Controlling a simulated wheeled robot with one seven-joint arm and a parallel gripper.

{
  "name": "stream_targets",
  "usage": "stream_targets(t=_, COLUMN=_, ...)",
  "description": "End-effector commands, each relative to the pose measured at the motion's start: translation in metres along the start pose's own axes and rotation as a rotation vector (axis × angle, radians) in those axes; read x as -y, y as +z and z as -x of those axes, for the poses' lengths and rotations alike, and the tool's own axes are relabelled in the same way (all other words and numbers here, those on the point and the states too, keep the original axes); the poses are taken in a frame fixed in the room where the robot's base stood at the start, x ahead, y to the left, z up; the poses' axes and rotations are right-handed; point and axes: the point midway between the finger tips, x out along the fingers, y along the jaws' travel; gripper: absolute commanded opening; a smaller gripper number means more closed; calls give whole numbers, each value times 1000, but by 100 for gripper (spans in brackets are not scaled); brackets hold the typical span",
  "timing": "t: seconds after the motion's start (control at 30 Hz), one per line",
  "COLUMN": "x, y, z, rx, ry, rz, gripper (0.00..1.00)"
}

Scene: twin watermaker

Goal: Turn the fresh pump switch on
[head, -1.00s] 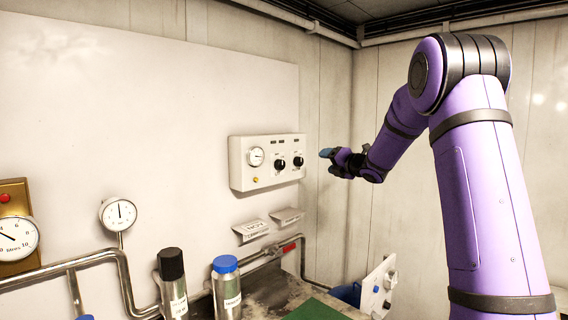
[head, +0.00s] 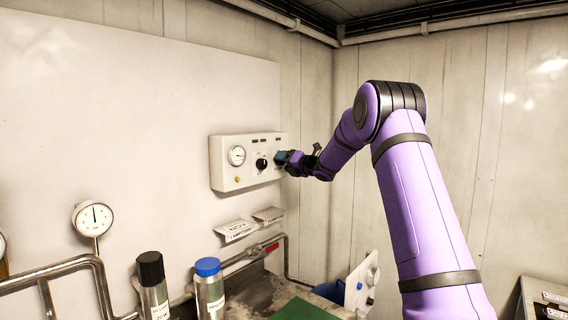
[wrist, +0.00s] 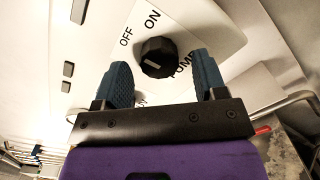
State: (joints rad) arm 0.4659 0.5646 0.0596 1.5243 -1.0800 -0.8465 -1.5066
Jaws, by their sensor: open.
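The control panel (head: 222,165) is a white box on the wall with a gauge, dark rotary knobs and a yellow button. In the head view my gripper (head: 281,159) is at its right end and covers the right-hand knob. In the wrist view that black knob (wrist: 158,57) has a white pointer mark, with OFF, ON and part of the word PUMP printed around it. My gripper (wrist: 163,82) is open, its two blue fingertips on either side of the knob's near side. I cannot tell whether they touch it.
Label cards (head: 236,230) are on the wall below the panel. A black-capped bottle (head: 153,285) and a blue-capped bottle (head: 209,287) stand lower left, near metal pipes (head: 60,270). A round gauge (head: 93,218) is at left. The wall above the panel is clear.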

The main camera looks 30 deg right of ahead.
Motion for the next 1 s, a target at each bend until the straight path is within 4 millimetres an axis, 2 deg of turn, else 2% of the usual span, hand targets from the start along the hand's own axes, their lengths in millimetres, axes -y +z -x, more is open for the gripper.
stream_targets(t=0.13, x=0, y=0, z=-8, rx=0, ry=-1, rz=0, gripper=65)
stream_targets(t=0.4, x=0, y=0, z=-8, rx=0, ry=-1, rz=0, gripper=65)
stream_targets(t=0.47, x=0, y=0, z=-8, rx=0, ry=-1, rz=0, gripper=54)
stream_targets(t=0.63, x=0, y=0, z=-8, rx=1, ry=-1, rz=0, gripper=16)
stream_targets(t=1.0, x=0, y=0, z=-8, rx=-1, ry=-3, rz=-49, gripper=16)
